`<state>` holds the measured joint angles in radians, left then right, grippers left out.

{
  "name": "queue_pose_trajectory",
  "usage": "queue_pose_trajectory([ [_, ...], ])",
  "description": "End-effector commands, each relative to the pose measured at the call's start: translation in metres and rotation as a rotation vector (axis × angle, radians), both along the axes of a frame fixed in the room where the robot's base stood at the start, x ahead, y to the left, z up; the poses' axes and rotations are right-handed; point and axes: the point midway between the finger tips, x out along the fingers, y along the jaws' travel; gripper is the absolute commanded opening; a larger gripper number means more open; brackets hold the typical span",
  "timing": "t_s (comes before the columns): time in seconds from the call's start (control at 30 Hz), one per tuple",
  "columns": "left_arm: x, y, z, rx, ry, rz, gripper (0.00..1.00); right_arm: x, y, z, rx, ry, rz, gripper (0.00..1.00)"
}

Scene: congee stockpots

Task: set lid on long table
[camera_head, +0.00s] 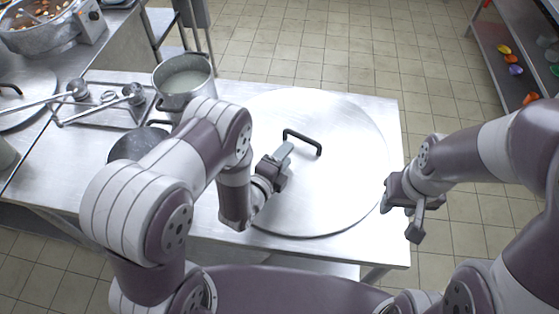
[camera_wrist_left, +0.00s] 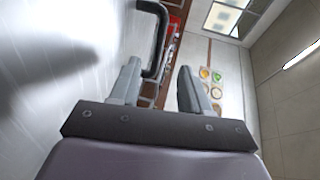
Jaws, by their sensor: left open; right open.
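A large round metal lid (camera_head: 340,185) lies flat on the right part of the long steel table (camera_head: 390,240). Its dark arched handle (camera_head: 303,142) stands up near its middle. My left gripper (camera_head: 286,150) is over the lid, just left of the handle. In the left wrist view the handle (camera_wrist_left: 158,40) shows beyond the open fingertips (camera_wrist_left: 160,78), close to one finger, and I see nothing held. My right gripper (camera_head: 402,212) is open and empty beside the table's right edge.
A pot of pale liquid (camera_head: 185,80) and a dark round pan (camera_head: 140,145) stand left of the lid. A faucet (camera_head: 105,103) and another lid (camera_head: 25,100) are further left. A shelf with coloured bowls (camera_head: 510,55) stands at the far right. Tiled floor is clear behind the table.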

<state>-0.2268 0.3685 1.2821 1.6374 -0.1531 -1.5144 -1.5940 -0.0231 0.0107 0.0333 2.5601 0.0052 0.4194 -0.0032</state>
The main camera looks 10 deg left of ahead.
Motion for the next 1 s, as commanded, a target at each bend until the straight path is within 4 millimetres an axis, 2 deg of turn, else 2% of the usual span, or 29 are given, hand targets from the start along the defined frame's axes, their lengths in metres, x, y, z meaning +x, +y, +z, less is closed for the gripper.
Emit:
queue_pose_trajectory([
  [0.1, -0.017, 0.008, 0.004, 0.002, 0.000, 0.002, 0.47, 0.000, 0.000, -0.001, 0.000, 0.000, 0.000, 0.43],
  [0.2, -0.024, 0.010, 0.005, 0.001, 0.000, 0.001, 0.47, 0.000, 0.000, -0.001, 0.000, 0.000, 0.000, 0.43],
  [0.3, -0.024, 0.011, 0.007, -0.006, 0.010, 0.005, 0.47, 0.000, 0.000, -0.001, 0.000, 0.000, 0.000, 0.43],
  [0.37, -0.016, 0.014, 0.008, -0.037, 0.069, 0.030, 0.47, 0.000, 0.000, 0.000, 0.000, 0.000, 0.000, 0.43],
  [0.47, 0.006, 0.029, 0.017, -0.173, 0.307, 0.160, 0.47, 0.000, 0.000, 0.000, 0.000, 0.000, 0.000, 0.43],
  [0.5, 0.010, 0.040, 0.023, -0.253, 0.438, 0.255, 0.47, 0.000, 0.000, 0.000, 0.000, 0.000, 0.000, 0.43],
  [0.57, 0.004, 0.059, 0.036, -0.391, 0.639, 0.437, 0.47, 0.000, 0.000, 0.000, 0.000, 0.000, 0.000, 0.43],
  [0.67, -0.035, 0.089, 0.061, -0.616, 0.917, 0.789, 0.47, 0.000, 0.000, -0.001, 0.000, 0.000, 0.000, 0.43],
  [0.7, -0.055, 0.097, 0.071, -0.697, 1.001, 0.930, 0.47, 0.000, 0.000, -0.001, 0.000, 0.000, 0.000, 0.43],
  [0.8, -0.106, 0.110, 0.093, -0.848, 1.143, 1.236, 0.47, 0.000, 0.000, -0.001, 0.000, 0.000, 0.000, 0.43],
  [0.9, -0.140, 0.115, 0.106, -0.925, 1.208, 1.428, 0.47, 0.000, 0.000, -0.001, 0.000, 0.000, 0.000, 0.43],
  [1.0, -0.153, 0.116, 0.110, -0.951, 1.230, 1.504, 0.47, 0.000, 0.000, -0.001, 0.000, 0.000, 0.000, 0.43],
])
